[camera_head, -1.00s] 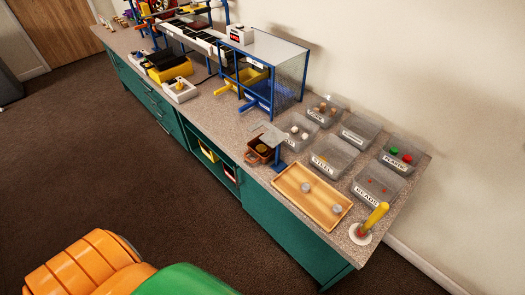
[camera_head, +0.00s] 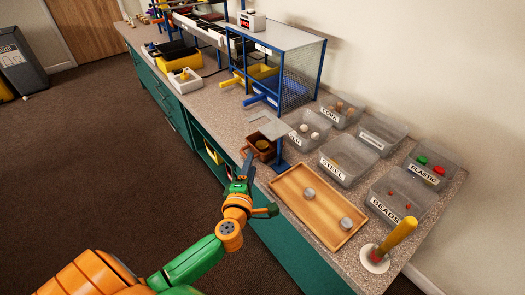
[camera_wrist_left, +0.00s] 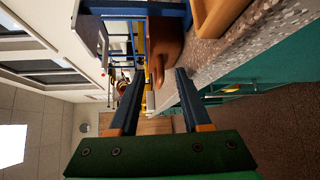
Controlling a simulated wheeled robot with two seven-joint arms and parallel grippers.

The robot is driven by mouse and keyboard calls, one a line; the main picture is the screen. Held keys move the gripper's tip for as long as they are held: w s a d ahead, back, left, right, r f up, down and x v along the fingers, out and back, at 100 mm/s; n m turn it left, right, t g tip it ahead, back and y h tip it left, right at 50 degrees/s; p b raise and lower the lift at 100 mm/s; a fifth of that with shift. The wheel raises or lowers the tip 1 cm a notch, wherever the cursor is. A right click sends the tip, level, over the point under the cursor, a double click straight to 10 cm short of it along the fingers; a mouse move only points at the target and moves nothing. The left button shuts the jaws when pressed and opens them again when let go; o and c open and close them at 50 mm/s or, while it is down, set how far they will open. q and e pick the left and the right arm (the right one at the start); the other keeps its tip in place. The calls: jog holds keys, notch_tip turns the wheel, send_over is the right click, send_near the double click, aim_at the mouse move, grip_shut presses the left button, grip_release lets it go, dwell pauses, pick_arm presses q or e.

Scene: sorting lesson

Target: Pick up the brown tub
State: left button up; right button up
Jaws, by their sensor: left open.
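The brown tub (camera_head: 261,150) stands near the front edge of the counter, with something yellowish inside. A grey plate (camera_head: 272,126) on a blue post stands over and beside it and hides part of the tub. My left gripper (camera_head: 246,161) is open and empty, just in front of the tub at the counter edge. In the left wrist view the tub (camera_wrist_left: 168,42) shows sideways, just beyond the open fingers (camera_wrist_left: 158,82), with a narrow brown part sticking out toward the gap between them. I cannot tell whether the fingers touch it. My right gripper is not in view.
A wooden tray (camera_head: 318,228) with two round grey pieces lies right of the tub. Several labelled clear bins (camera_head: 346,178) stand behind. A yellow-handled tool (camera_head: 399,238) stands at the near right. A blue-framed mesh cabinet (camera_head: 303,75) stands behind left.

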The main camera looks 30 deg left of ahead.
pick_arm(q)
jog(key=x, duration=0.3)
jog(key=shift+w, duration=0.1)
grip_shut()
jog(key=shift+r, duration=0.15)
